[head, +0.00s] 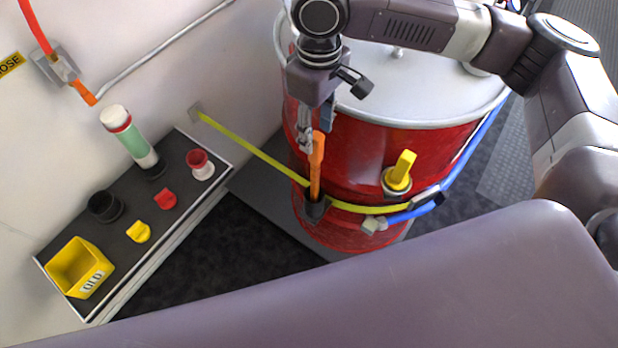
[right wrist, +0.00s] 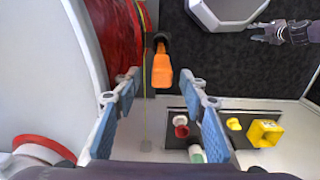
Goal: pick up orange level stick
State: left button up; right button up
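The orange level stick (head: 317,160) stands upright in a black holder (head: 314,208) on the front of the red drum (head: 352,150). My right gripper (head: 313,128) is above and around the top of the stick, pointing down. In the right wrist view the stick (right wrist: 162,72) shows between the two spread blue-padded fingers, with a gap on both sides. The right gripper is open and empty. My left gripper (right wrist: 268,32) shows small at the upper right of the right wrist view, away from the stick; its opening is too small to judge.
A yellow strap (head: 255,152) runs from the wall to the drum. A yellow valve handle (head: 401,170) and blue hose (head: 462,160) are to the stick's right. A shelf (head: 205,192) at left holds a yellow bin (head: 78,267), a green-white cylinder (head: 132,140) and small parts.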

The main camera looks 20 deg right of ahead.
aim_at(316, 153)
jog(key=shift+s+f, duration=0.15)
jog(key=shift+f, duration=0.3)
notch_tip(316, 153, down, 6)
jog(key=shift+r, duration=0.25)
jog(key=shift+f, duration=0.6)
pick_arm(q)
jog(key=shift+s+r, duration=0.25)
jog(key=shift+s, duration=0.15)
pick_arm(e)
grip_shut()
